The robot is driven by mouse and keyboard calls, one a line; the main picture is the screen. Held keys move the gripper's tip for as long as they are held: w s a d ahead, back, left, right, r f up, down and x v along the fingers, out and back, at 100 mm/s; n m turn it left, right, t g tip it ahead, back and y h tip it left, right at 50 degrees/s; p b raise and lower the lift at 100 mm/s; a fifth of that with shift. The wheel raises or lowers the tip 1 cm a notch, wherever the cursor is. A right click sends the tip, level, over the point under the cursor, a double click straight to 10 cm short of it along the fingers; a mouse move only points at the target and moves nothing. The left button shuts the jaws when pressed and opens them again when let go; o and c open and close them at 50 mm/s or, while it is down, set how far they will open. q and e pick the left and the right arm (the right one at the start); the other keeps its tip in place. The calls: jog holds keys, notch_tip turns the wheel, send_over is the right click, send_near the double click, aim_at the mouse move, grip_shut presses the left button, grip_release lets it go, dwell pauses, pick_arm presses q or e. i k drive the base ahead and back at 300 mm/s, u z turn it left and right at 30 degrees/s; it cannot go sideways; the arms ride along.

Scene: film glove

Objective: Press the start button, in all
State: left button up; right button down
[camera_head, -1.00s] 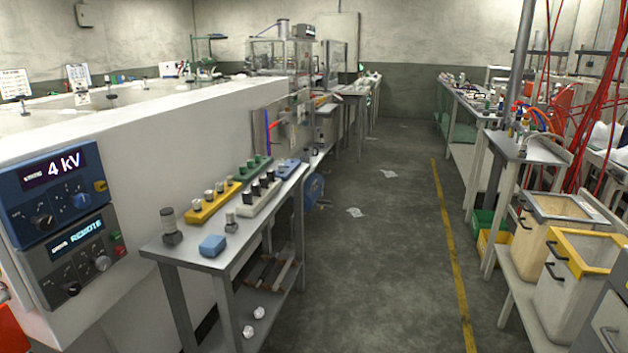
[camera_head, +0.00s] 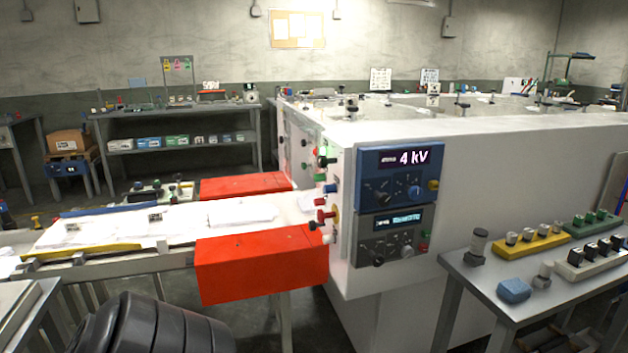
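A big white machine (camera_head: 500,165) stands at the centre right. On its near face sit a blue control panel (camera_head: 375,167) reading "4 kV" and, below it, a dark grey panel (camera_head: 368,231) with a lit display, knobs and a small green and red control (camera_head: 424,240) at its right edge. On the machine's left end are several coloured knobs or buttons, among them a green one (camera_head: 322,150) and a red one (camera_head: 321,215). No start label is readable, so I cannot tell which is the start button. Neither of my grippers shows.
An orange-red guard block (camera_head: 262,268) and a white-topped conveyor (camera_head: 150,222) run left from the machine. A grey side table (camera_head: 480,280) with a yellow strip of knobs (camera_head: 530,243) stands at the right. Floor shows between the guard and this table.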

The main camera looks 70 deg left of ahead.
aim_at(317, 178)
jog(key=u, duration=2.25)
